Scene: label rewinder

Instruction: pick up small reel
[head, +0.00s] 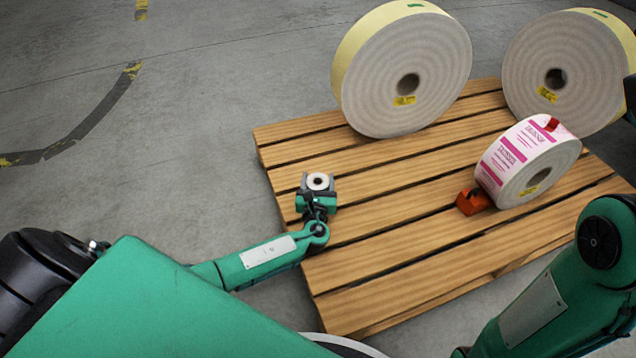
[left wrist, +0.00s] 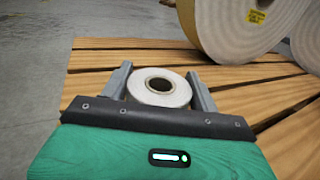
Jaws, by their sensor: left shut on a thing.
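The small reel (head: 318,181) is white with a brown core and lies flat, its hole facing up. In the head view it is over the left part of the pallet. My left gripper (head: 318,184) is shut on it. In the left wrist view the small reel (left wrist: 159,87) sits between the two grey fingers of my left gripper (left wrist: 160,88). Whether it touches the planks is hidden by the gripper. My right arm is at the lower right of the head view, and its gripper is not in view.
The wooden pallet (head: 385,219) carries two large yellow-edged rolls, one at the back (head: 440,70) and one at the back right (head: 590,60). A pink-and-white label roll (head: 510,160) stands at the right beside a red-orange block (head: 474,202). Planks around my left gripper are clear.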

